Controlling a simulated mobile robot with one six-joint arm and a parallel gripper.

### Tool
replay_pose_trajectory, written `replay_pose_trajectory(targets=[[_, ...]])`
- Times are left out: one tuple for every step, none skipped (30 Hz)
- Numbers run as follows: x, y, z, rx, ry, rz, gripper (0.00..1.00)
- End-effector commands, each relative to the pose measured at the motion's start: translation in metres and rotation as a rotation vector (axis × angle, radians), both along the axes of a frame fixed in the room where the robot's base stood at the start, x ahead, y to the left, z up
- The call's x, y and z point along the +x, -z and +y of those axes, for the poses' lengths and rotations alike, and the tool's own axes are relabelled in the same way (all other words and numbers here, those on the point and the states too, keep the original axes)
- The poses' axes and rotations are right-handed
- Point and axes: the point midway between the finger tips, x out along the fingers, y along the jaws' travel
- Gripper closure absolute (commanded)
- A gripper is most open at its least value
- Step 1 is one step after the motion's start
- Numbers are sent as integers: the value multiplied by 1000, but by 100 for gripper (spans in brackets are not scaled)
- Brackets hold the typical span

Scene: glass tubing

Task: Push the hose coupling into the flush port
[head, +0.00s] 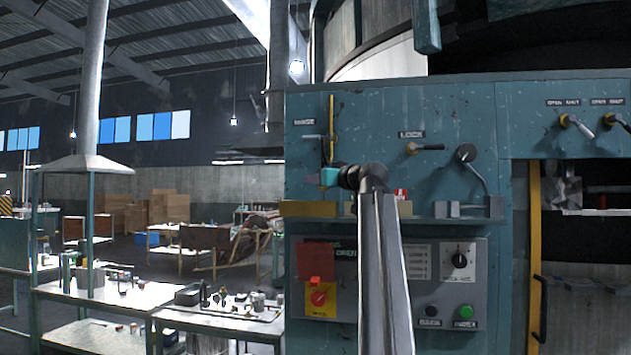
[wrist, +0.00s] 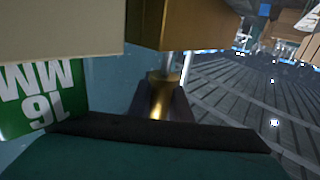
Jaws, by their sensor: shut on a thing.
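My gripper (head: 328,177) is in front of the teal machine panel, below a yellow upright rod; its fingertips are hard to make out in the head view. In the wrist view, the dark fingers of my gripper (wrist: 161,92) are shut on a brass piece, which looks like the hose coupling (wrist: 160,100). Its far end points toward a brown-gold block (wrist: 185,25) and seems close to it or touching; I cannot tell which. The flush port is not clearly visible in either view.
The teal panel (head: 385,110) carries a lock handle (head: 424,147), a lever (head: 477,170) and a yellow ledge (head: 308,208). A green 16 MM sign (wrist: 35,100) is left of the fingers.

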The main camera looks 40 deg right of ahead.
Motion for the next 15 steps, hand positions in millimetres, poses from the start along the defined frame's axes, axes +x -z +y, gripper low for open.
replay_pose_trajectory(targets=[[0, 1, 0, 0, 0, -1, 100], [0, 2, 0, 0, 0, -1, 100], [0, 2, 0, 0, 0, -1, 100], [0, 3, 0, 0, 0, -1, 100], [0, 3, 0, 0, 0, -1, 100], [0, 4, 0, 0, 0, -1, 100], [0, 5, 0, 0, 0, -1, 100], [0, 5, 0, 0, 0, -1, 100], [0, 6, 0, 0, 0, -1, 100], [0, 6, 0, 0, 0, -1, 100], [0, 7, 0, 0, 0, -1, 100], [0, 6, 0, 0, 0, 0, 79], [0, 6, 0, 0, 0, 0, 74], [0, 6, 0, 1, 0, 0, 69], [0, 7, 0, 1, 0, 0, 62]])
